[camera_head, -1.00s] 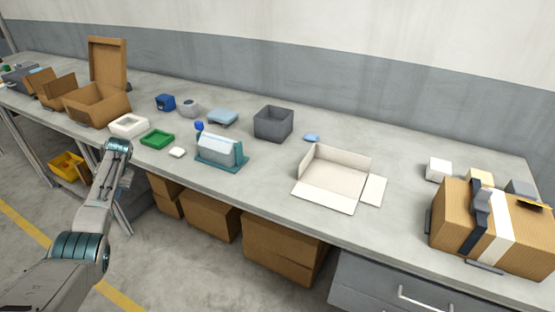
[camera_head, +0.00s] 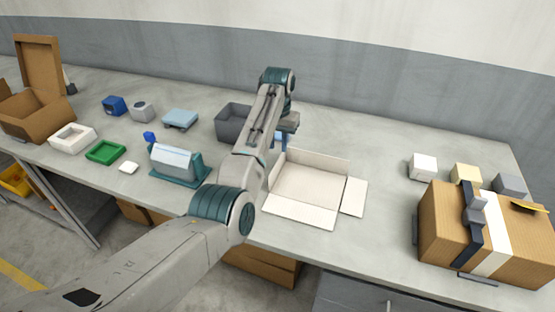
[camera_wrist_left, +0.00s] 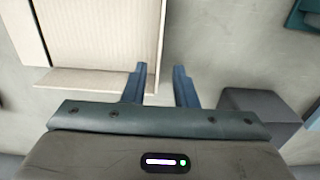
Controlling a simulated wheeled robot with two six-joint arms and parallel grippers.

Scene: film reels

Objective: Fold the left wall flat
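The open cream carton (camera_head: 306,184) lies on the bench, with its front flap (camera_head: 300,211) and right flap (camera_head: 354,197) down flat. Its back wall (camera_head: 322,163) stands up. Its left wall (camera_head: 272,172) also looks upright and is partly hidden by my left arm. My left gripper (camera_head: 283,143) is above the carton's back left corner. In the left wrist view the gripper (camera_wrist_left: 158,80) is open. The left wall's edge (camera_wrist_left: 157,45) appears between its two fingers; I cannot tell whether they touch it. My right gripper is not in view.
A grey open bin (camera_head: 230,123) stands just left of the carton, behind my left arm. A teal stand (camera_head: 180,165) is farther left. A taped brown box (camera_head: 445,220) and small blocks are at the right. The bench between carton and taped box is clear.

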